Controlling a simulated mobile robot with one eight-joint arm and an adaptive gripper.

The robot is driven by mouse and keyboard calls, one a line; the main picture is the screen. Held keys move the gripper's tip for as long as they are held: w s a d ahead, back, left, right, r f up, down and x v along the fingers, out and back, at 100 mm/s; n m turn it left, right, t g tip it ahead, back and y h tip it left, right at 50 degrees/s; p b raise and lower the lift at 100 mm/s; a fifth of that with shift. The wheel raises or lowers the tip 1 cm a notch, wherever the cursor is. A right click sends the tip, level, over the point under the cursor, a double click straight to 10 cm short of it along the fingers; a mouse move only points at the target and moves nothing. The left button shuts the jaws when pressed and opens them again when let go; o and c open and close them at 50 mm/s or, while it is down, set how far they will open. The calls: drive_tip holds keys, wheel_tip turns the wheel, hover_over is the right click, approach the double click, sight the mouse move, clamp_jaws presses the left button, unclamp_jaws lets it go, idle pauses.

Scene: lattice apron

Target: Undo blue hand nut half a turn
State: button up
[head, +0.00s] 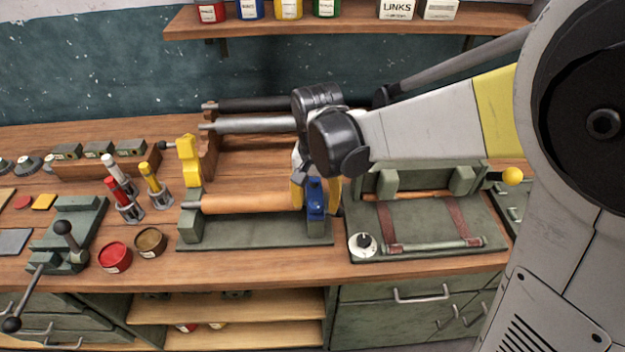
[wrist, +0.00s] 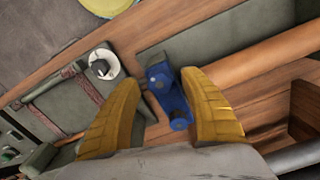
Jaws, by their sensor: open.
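The blue piece (head: 316,199) sits at the right end of a wooden roller (head: 245,203) on a green base plate. In the wrist view the blue piece (wrist: 168,92) shows as a block with rounded knob-like parts; I cannot tell which part is the hand nut. My gripper (head: 313,206) points down over it from above. In the wrist view my gripper (wrist: 159,79) is open, its yellow fingers on either side of the blue piece. A gap shows at the left finger; the right finger is very close, and contact cannot be told. The arm hides part of the roller's end.
A yellow upright piece (head: 188,160) stands at the roller's left end. Dark and grey rollers (head: 255,125) lie behind. A green fixture (head: 420,215) with brown straps and a white dial (head: 363,245) stands close on the right. Red and brown tins (head: 115,257) stand at left.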

sight(316, 203)
drive_tip(key=shift+f, duration=0.1)
clamp_jaws()
drive_tip(key=n, duration=0.4)
drive_tip(key=shift+n, duration=0.4)
unclamp_jaws()
wheel_tip(316, 203, up, 12)
idle(0.4)
